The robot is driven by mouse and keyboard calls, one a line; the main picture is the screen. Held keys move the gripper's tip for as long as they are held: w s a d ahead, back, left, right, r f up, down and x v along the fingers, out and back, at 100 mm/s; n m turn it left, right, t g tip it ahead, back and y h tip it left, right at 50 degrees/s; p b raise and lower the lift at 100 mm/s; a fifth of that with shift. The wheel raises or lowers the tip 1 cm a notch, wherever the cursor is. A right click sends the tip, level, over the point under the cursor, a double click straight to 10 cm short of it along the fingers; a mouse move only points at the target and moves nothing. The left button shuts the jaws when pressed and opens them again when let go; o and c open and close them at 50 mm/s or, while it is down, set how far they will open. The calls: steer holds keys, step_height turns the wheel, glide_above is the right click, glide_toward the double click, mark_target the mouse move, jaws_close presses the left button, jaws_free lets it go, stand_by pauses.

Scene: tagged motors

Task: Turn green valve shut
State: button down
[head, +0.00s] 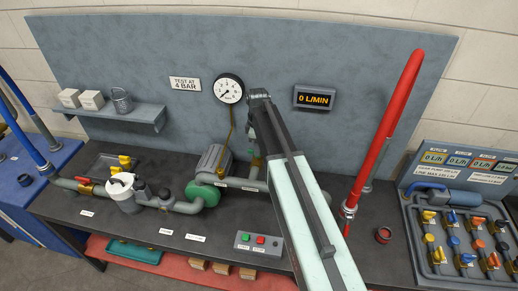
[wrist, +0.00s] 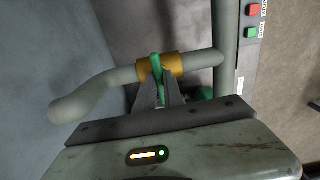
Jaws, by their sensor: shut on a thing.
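The green valve handle (wrist: 155,66) shows in the wrist view, mounted at a brass valve body (wrist: 174,64) on a grey pipe (wrist: 95,88). The visible part of the handle points up the picture, across the line of the pipe. My gripper (wrist: 158,88) is shut on the green handle, with its two dark fingers just below the brass body.
A flow display (head: 315,98) reads 0 L/MIN, and a round gauge (head: 229,89) hangs beside it. A green-fronted pump (head: 203,193) and a control box (head: 258,243) stand near my arm. A red pole-like part (head: 387,127) rises at right.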

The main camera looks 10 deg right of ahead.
steer(key=shift+s+a, duration=0.1)
steer(key=shift+s, duration=0.05)
steer(key=c, duration=1.5)
jaws_free()
steer(key=shift+o, duration=0.2)
step_height(320, 180, up, 8)
steer(key=p, duration=0.8)
steer(key=shift+f, duration=0.1)
steer(key=shift+f, duration=0.1)
